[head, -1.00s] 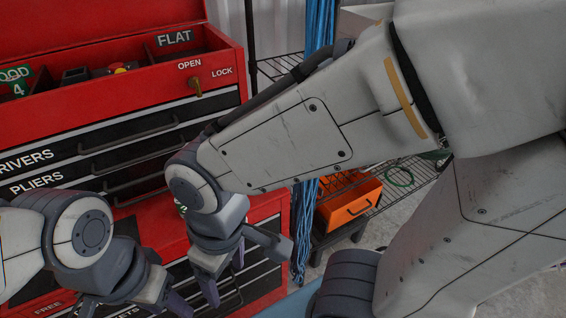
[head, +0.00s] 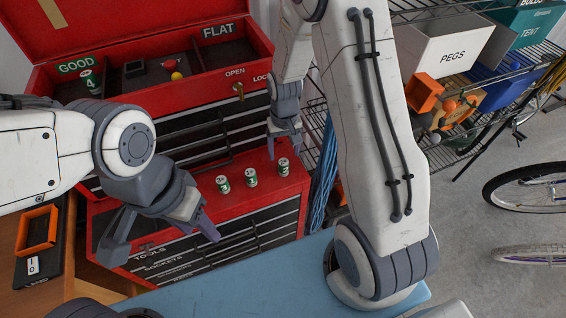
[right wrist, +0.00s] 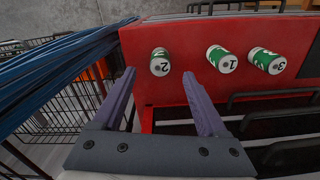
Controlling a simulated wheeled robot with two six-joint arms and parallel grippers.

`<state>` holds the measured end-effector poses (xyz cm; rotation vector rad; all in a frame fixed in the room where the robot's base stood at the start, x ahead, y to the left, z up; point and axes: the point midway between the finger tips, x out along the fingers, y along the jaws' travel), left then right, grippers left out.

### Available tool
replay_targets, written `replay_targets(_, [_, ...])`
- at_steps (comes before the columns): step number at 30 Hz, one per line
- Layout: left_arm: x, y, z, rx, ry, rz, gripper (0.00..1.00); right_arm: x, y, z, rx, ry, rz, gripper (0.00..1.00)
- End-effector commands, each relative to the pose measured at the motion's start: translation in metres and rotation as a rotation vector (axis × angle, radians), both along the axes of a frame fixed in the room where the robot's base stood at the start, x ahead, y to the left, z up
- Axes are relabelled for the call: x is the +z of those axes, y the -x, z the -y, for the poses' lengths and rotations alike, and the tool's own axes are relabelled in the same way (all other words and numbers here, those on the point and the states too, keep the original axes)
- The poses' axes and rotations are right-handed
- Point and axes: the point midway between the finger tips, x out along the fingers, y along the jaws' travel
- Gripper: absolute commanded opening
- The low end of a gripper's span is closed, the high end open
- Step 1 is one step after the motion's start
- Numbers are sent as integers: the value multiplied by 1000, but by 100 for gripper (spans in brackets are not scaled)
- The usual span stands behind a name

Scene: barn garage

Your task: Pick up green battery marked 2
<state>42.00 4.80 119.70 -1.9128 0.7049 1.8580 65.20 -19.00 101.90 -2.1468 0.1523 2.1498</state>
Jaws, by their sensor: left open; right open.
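Three green-and-white batteries stand on the red ledge of the tool chest (head: 208,205). Green battery 2 (head: 283,168) is the one furthest right in the head view. In the right wrist view battery 2 (right wrist: 160,61) shows its white end marked 2, with battery 1 (right wrist: 222,60) and battery 3 (right wrist: 268,61) to its right. My right gripper (head: 285,149) is open and empty just above battery 2, its fingers (right wrist: 159,73) pointing down with the battery lined up between them, not gripped. My left gripper (head: 163,240) is open and empty at the chest's front left.
Another green battery marked 4 (head: 91,83) stands in the chest's top tray by the GOOD label (head: 76,64). Blue rope (head: 325,165) hangs right of the ledge beside the wire shelf. A blue surface (head: 240,283) lies in front.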

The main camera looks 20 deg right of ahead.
Motion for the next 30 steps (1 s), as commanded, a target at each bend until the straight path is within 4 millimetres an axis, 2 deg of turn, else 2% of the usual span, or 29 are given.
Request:
replay_targets(8, [10,0,0,-2,0,0,50,-19,-1,0,2,0,-1,75])
replay_targets(14, [26,0,0,-4,0,0,50,-43,-3,0,2,0,-3,75])
replay_targets(18, [29,0,0,-5,0,0,50,-60,-4,0,2,0,-2,75])
replay_targets(27, [29,0,0,-5,0,0,50,-66,-4,0,2,0,2,75])
replay_targets(28, [29,0,0,-5,0,0,50,-66,-4,0,2,0,2,71])
replay_targets(30, [29,0,0,-5,0,0,50,-66,-4,0,2,0,2,45])
